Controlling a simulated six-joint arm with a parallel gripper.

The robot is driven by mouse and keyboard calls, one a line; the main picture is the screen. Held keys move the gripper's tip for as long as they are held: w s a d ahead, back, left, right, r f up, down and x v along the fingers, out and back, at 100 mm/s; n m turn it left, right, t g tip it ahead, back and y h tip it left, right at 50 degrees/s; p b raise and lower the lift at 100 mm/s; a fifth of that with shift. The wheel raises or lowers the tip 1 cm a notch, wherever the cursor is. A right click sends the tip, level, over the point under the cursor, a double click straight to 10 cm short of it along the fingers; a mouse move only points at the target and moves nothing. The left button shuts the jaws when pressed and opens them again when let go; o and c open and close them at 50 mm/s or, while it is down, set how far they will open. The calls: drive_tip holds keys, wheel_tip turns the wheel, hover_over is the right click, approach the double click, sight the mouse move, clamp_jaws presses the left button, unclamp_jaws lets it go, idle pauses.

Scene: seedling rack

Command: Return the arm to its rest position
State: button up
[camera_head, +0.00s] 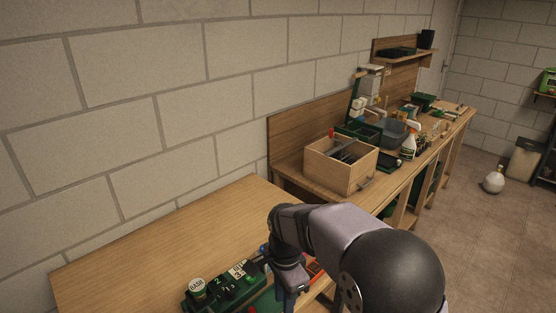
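My arm reaches in from the bottom right, bends over the front edge of the near wooden table (170,240) and points down. My gripper (289,299) is at the bottom of the picture, small and dark, partly hidden by my own wrist. I cannot tell whether its fingers are apart or hold anything. Beside it on the left is a green rack (222,292) with numbered labels. A round white-topped pot (197,287) stands at its left end. A small orange-red item (315,268) shows just right of my wrist.
The table's left and back parts are bare, up to the block wall (120,130). Behind my arm is a workbench with a wooden box (340,168) of tools, a grey bin (391,132), a spray bottle (409,146) and other items. A white jug (494,180) stands on the floor.

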drive_tip(key=s+d+f+n, duration=0.1)
drive_tip(key=s+d+n, duration=1.1)
drive_tip(key=s, duration=0.4)
drive_tip(key=shift+s+d+f+n, duration=0.2)
drive_tip(key=shift+d+f+n, duration=0.15)
drive_tip(key=shift+d, duration=0.45)
idle(0.6)
